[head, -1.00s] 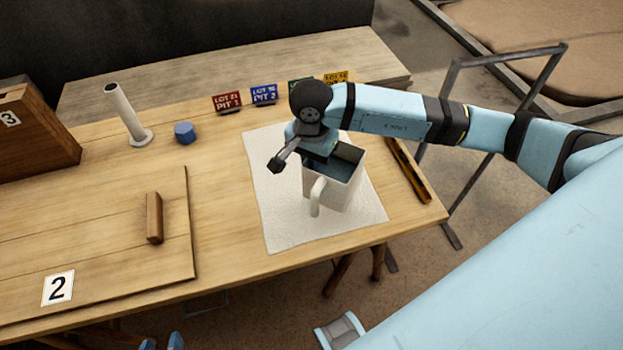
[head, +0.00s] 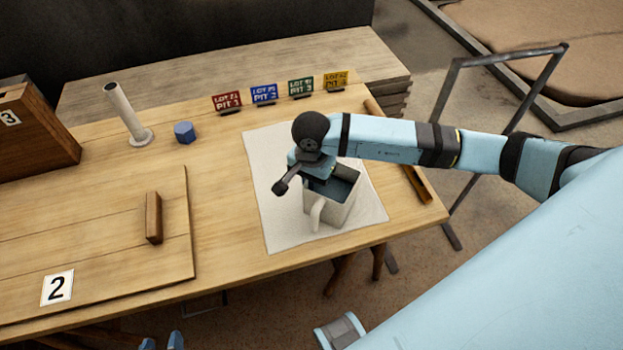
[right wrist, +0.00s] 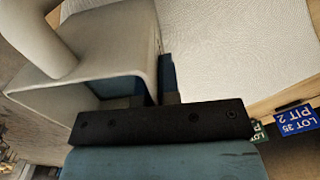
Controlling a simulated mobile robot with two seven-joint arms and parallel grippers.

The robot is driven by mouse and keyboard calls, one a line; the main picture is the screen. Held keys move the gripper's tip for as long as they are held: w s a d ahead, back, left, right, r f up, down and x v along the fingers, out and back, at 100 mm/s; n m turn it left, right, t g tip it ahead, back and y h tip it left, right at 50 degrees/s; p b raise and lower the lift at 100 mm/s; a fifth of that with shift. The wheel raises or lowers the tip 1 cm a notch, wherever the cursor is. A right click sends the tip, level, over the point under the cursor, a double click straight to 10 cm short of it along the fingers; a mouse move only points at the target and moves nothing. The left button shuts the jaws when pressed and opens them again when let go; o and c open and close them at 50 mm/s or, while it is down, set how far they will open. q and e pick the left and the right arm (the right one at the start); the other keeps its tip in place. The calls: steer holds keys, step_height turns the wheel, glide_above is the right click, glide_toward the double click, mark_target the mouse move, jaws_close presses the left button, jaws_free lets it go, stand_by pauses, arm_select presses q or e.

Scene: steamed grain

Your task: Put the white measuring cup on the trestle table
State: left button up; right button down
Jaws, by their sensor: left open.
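The white measuring cup (head: 342,212) is upright, over or on the white cloth on the wooden trestle table (head: 222,205); I cannot tell if its base touches. Its handle points toward the front. My right gripper (head: 319,183) reaches down at the cup's rim, its fingers partly hidden. In the right wrist view, the cup (right wrist: 120,40) has its wall between the fingers of the right gripper (right wrist: 150,90), one inside and one outside. My left gripper (head: 161,343) shows only its fingertips at the bottom edge, apart and empty, in front of the table.
The white cloth (head: 275,215) lies at the table's right part. A wooden bar (head: 153,217) lies on a board at left. A metal frame (head: 500,130) stands right.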

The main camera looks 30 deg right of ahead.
steer(key=shift+s+f+b, duration=0.15)
steer(key=shift+f+b, duration=0.3)
steer(key=shift+f, duration=0.15)
steer(key=c, duration=1.3)
jaws_free()
steer(key=shift+f, duration=0.1)
steer(key=shift+c, duration=0.2)
arm_select(q)
steer(key=shift+s+a+f, duration=0.1)
steer(key=shift+f, duration=0.3)
arm_select(e)
steer(key=shift+r, duration=0.2)
step_height(320, 180, up, 12)
steer(key=shift+r+p, duration=0.1)
steer(key=shift+p, duration=0.55)
steer(key=shift+r, duration=0.5)
arm_select(q)
steer(key=shift+a+r, duration=0.15)
steer(key=shift+r, duration=0.25)
steer(key=shift+d, duration=0.2)
